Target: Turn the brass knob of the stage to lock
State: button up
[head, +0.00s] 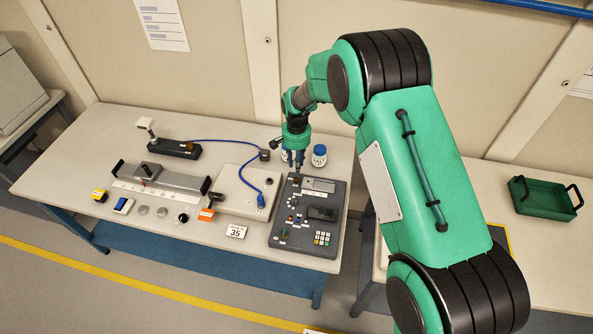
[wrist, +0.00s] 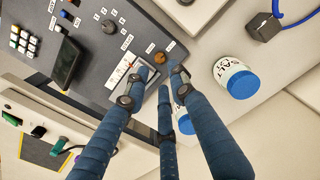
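The brass knob (wrist: 160,58) is a small round brown-gold knob near the edge of a dark grey control panel (wrist: 100,45), with small white labels beside it. In the head view the panel (head: 285,238) lies at the right end of the table, and the knob is not clearly visible there. My gripper (wrist: 162,76) is open, its dark blue fingers spread with nothing between the tips. The fingertips are close to the knob, just short of it in the wrist view. I cannot tell whether any finger touches it. In the head view my gripper (head: 297,166) is over the panel's far end.
White jars with blue lids, one labelled salt (wrist: 236,80), stand beside the panel's far end; one shows in the head view (head: 319,155). A pale plate (head: 240,190) with a blue cable is left of the panel. A rail device (head: 160,182) stands further left. A green tray (head: 540,205) is far right.

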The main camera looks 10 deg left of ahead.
jog(key=shift+r, duration=2)
jog(key=s+d+r+t+b, duration=0.1)
jog(key=s+d+r, duration=0.3)
jog(key=d+r, duration=0.45)
jog(key=s+d+r+t+b, duration=0.1)
jog(key=s+d+r, duration=0.3)
jog(key=d+r, duration=0.45)
jog(key=s+d+r+t+b, duration=0.1)
jog(key=s+d+r, duration=0.4)
jog(key=r, duration=0.6)
jog(key=s+d+r+t, duration=0.1)
jog(key=s+d, duration=0.4)
jog(key=s, duration=0.4)
jog(key=s+d+r+n+b, duration=0.1)
jog(key=s+d, duration=0.4)
jog(key=s, duration=0.4)
jog(key=s+d+r+t+b, duration=0.1)
jog(key=s+d, duration=0.4)
jog(key=s, duration=0.3)
jog(key=shift+s+d+r+n+t, duration=0.25)
jog(key=shift+s+n+t, duration=0.05)
jog(key=shift+s, duration=0.1)
